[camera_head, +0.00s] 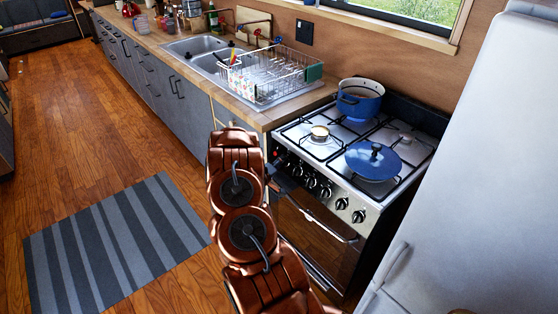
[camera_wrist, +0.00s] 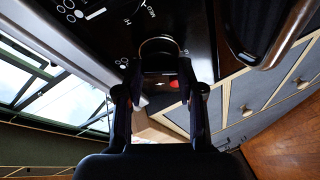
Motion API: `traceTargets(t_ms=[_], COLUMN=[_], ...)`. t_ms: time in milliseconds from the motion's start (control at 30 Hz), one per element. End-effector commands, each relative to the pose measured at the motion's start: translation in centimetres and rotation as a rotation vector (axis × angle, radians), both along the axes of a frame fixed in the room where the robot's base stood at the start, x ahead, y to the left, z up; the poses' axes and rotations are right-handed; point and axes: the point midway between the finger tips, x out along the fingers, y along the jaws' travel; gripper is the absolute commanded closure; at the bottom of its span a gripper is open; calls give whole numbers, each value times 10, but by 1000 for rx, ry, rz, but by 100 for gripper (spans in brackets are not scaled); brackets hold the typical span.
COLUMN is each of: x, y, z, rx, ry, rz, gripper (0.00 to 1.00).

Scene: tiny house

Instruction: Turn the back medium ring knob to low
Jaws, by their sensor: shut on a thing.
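The stove's black control panel (camera_wrist: 200,30) with white markings fills the top of the wrist view. One round knob (camera_wrist: 158,48) with a bright rim shows there between my fingers. My gripper (camera_wrist: 161,80) is shut on this knob. In the head view my gripper (camera_head: 282,180) is at the left end of the row of knobs, partly hidden behind my arm. Several other knobs (camera_head: 342,203) show uncovered to its right. I cannot tell which burner the held knob serves, and its pointer is hidden.
The stove (camera_head: 328,147) has a blue pot (camera_head: 361,103) at the back and a blue lidded pan (camera_head: 373,162) in front. The oven handle (camera_head: 318,220) juts out below the knobs. A white fridge (camera_head: 480,180) stands close on the right. The floor on the left is clear around a striped rug (camera_head: 115,240).

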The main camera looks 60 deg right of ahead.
Motion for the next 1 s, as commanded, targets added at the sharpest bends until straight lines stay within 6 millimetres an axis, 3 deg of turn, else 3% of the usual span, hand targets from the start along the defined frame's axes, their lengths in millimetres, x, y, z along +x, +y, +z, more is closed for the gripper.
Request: traceTargets(t_ms=[533,567,800,1000], x=[1,1,1,0], y=[0,0,0,0], z=[1,1,1,0], rx=[3,3,4,5], ry=[24,24,23,23], rz=[11,11,9,8], gripper=[97,61,37,37])
